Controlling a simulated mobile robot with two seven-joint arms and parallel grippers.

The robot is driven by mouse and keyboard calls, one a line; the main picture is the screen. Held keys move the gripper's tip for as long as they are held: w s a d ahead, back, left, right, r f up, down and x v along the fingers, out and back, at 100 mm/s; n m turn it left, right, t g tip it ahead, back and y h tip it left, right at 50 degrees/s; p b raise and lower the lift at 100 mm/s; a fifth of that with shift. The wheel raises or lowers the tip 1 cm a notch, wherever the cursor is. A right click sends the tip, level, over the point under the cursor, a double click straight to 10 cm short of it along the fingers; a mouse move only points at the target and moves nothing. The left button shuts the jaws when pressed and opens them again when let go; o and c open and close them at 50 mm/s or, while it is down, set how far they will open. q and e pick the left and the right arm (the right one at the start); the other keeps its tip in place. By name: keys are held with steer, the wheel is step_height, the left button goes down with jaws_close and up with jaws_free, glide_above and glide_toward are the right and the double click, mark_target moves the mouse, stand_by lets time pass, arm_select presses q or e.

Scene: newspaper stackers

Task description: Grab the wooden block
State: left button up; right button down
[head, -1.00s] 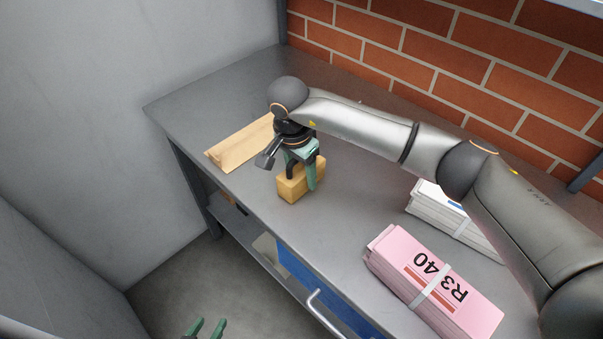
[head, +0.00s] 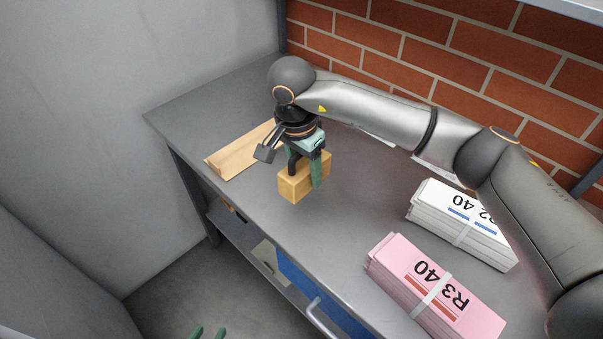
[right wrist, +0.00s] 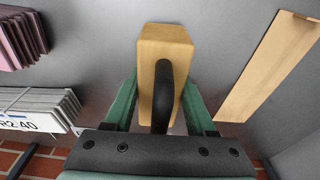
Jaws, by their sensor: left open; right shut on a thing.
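The wooden block (head: 298,184) is held by my right gripper (head: 305,172) at the left part of the grey table in the head view. The gripper's green fingers are shut on the block's two sides. The block appears raised a little above the tabletop. In the right wrist view the block (right wrist: 163,50) sits between the green fingers (right wrist: 160,100), with a black curved part in front of it. My left gripper (head: 207,333) shows only its green fingertips at the bottom edge of the head view, apart from each other and away from the table.
A flat wooden piece (head: 240,152) lies left of the block. A pink stack (head: 435,285) and a white stack (head: 462,222), both banded, lie at the right of the grey table (head: 345,245). A brick wall (head: 450,65) stands behind. A blue drawer with a handle (head: 318,314) is below.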

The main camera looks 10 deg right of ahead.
steer(key=s+r, duration=0.2)
steer(key=r, duration=0.1)
steer(key=shift+s+d+r, duration=0.15)
steer(key=shift+s, duration=0.1)
steer(key=s+d+r, duration=0.1)
steer(key=s+r, duration=0.3)
steer(key=s, duration=0.5)
steer(key=shift+s, duration=0.15)
steer(key=shift+s, duration=0.1)
